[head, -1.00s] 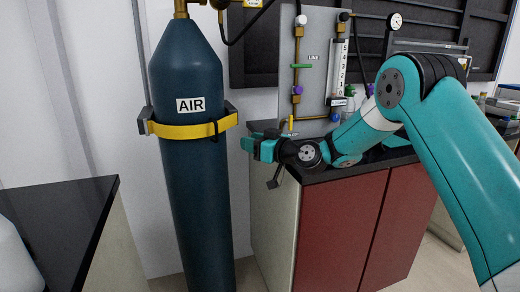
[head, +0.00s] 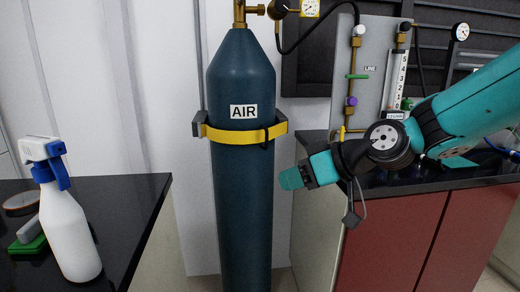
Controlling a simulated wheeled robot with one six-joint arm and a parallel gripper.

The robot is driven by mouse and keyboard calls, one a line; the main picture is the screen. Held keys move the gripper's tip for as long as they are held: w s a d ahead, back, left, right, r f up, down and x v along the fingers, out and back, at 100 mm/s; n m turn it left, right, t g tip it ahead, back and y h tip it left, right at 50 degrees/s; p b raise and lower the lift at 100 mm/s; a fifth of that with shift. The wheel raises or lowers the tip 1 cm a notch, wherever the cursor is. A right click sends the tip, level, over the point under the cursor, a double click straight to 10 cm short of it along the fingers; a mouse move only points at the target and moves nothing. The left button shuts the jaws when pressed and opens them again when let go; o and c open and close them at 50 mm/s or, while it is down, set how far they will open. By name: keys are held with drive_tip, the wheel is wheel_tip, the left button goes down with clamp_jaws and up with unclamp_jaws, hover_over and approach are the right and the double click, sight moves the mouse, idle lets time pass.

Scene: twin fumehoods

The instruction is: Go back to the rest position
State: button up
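My gripper (head: 292,178) is at the end of my teal arm, right of the middle of the head view. It points left, toward the dark blue AIR cylinder (head: 242,190), and appears in front of the red-doored cabinet's left end. The fingers are seen side-on, so whether they are open or shut does not show. No object shows in the gripper. The rest of my arm reaches out of view at the upper right.
The cylinder stands upright, held by a yellow strap (head: 230,135). A dark bench (head: 130,225) at left carries a white spray bottle (head: 68,225) and a green-based item (head: 28,245). At right, a gas panel (head: 378,50) stands above the red cabinet (head: 390,240).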

drive_tip(key=s+d+f+m+g+h, duration=0.1)
drive_tip(key=s+d+f+g+h, duration=0.2)
drive_tip(key=s, duration=1)
drive_tip(key=s+d+m+g+h, duration=0.1)
drive_tip(key=s+d+g+h, duration=0.25)
drive_tip(key=s, duration=0.95)
wheel_tip(320, 180, up, 12)
drive_tip(key=p, duration=1.2)
drive_tip(key=shift+w+d, duration=0.15)
drive_tip(key=shift+w, duration=0.2)
drive_tip(key=shift+t+y, duration=0.25)
